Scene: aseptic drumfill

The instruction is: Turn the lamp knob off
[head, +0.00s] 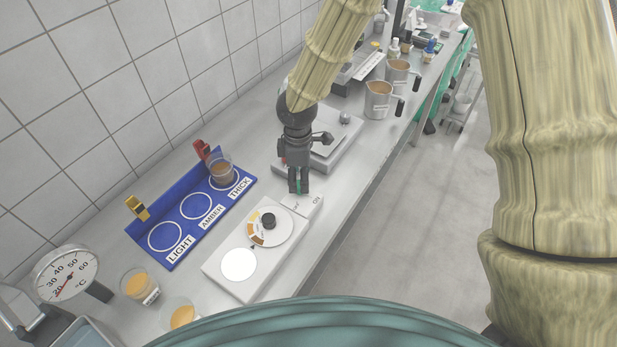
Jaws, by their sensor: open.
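The lamp box (220,268) is a white unit on the bench with a bright, lit round window (239,264). A dial with a coloured scale and a black knob (268,220) sits beside that window. At the box's far end is a label plate (302,206) with ON readable at its right. My gripper (299,188) points down just at the far edge of this plate, with its jaws open. The lamp knob itself is not clearly visible there; the fingers may hide it. I cannot tell whether they touch it.
A blue rack (190,229) marked LIGHT, AMBER and THICK holds a brown-filled cup (221,170) at THICK. Two amber cups (138,285) and a thermometer dial (66,272) stand near left. A scale (335,145) and metal jugs (379,100) stand beyond my gripper.

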